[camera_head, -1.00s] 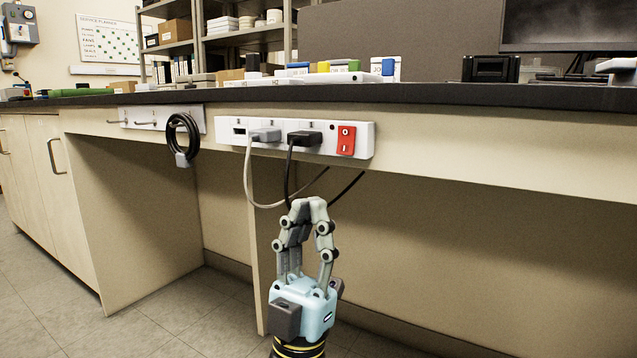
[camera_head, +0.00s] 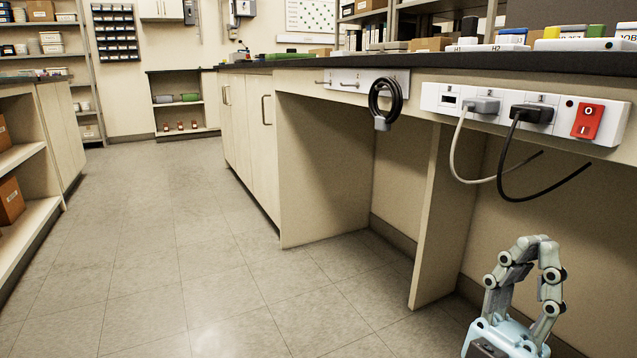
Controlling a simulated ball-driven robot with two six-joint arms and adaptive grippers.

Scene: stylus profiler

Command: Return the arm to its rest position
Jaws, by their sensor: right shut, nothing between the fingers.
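My right gripper (camera_head: 534,241) is at the lower right of the head view, with its fingertips together and nothing between them. It points upward in front of the bench's open knee space, below the power strip (camera_head: 525,111) and apart from it. The strip holds a grey plug (camera_head: 483,105) and a black plug (camera_head: 533,113), with their cords hanging down, and a red switch (camera_head: 588,120) at its right end. The rest of my right arm is cut off by the bottom edge. My left gripper is not in view.
The dark bench top (camera_head: 420,62) runs along the right, with a coiled black cable (camera_head: 386,98) hanging from its front. Open tiled floor (camera_head: 190,250) fills the left and middle. Shelves with boxes (camera_head: 10,200) line the left edge.

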